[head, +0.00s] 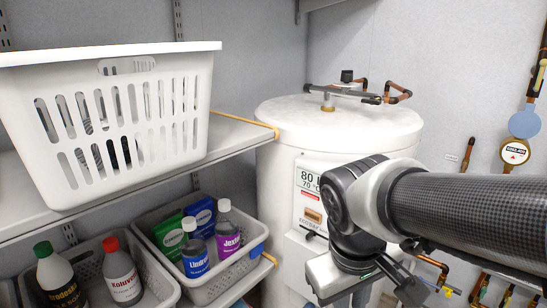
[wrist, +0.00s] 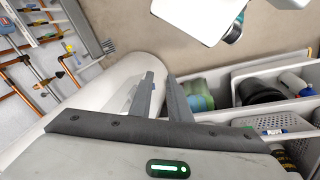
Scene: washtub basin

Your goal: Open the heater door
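The heater (head: 340,125) is a tall white cylinder right of centre in the head view, with copper pipes on top. Its front carries a display panel (head: 309,190) with digits and an orange label. A panel edge with a small dark part shows below the display; my arm covers much of this front, so the door's outline and state are unclear.
A white laundry basket (head: 120,170) stands on a shelf (head: 235,137) left of the heater. Below are baskets (head: 236,287) with bottles and bags. Pipes and a gauge (head: 515,152) are on the right wall. Bare floor (wrist: 270,35) shows in the wrist view.

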